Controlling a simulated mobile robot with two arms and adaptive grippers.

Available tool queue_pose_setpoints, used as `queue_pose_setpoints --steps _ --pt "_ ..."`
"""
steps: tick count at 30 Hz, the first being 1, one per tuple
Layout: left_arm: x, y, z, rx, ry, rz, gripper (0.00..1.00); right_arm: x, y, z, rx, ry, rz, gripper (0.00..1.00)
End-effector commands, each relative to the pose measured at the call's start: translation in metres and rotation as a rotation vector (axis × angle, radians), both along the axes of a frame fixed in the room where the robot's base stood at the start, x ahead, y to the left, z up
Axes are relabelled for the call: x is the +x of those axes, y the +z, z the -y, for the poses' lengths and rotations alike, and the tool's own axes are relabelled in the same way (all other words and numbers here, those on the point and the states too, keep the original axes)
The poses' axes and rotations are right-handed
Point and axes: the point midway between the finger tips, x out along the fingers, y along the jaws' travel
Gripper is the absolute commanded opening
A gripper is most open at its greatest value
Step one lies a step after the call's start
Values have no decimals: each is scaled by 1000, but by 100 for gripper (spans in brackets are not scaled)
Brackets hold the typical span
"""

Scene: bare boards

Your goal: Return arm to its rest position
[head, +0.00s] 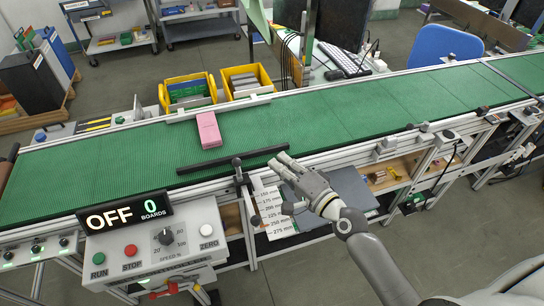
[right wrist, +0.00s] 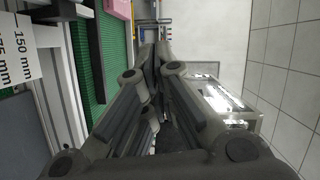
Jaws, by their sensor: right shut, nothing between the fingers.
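My right gripper (head: 279,163) shows in the head view at the near edge of the conveyor, its arm coming in from the lower right. Its fingers are together with nothing between them. They also fill the middle of the right wrist view (right wrist: 160,50). My left gripper is not in the head view. A pink block (head: 209,132) stands on the green conveyor belt (head: 330,125), apart from my gripper. A dark bar (head: 232,160) lies across the near side of the belt, its right end close to my right fingertips.
A control box (head: 150,245) with buttons and a display (head: 124,210) reading OFF and 0 boards stands at the lower left. A millimetre scale sheet (head: 273,208) hangs below the bar. Two yellow bins (head: 247,80) sit behind the belt. Floor is free at the lower right.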

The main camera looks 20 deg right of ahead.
Motion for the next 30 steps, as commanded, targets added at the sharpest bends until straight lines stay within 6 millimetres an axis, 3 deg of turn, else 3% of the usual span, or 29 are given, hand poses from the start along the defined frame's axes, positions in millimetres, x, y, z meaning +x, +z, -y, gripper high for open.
queue_pose_setpoints --steps 4,11,17,23,30 --pt "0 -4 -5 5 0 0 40 -14 1 6 -1 -1 1 0" --pt "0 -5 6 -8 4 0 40 -19 3 7 0 0 0 0" --pt "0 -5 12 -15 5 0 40 -37 -10 -12 -140 76 -31 0" --pt "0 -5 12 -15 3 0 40 -97 -57 -39 -592 297 -144 0" --pt "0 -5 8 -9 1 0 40 -174 -101 -17 -1063 524 -342 0"
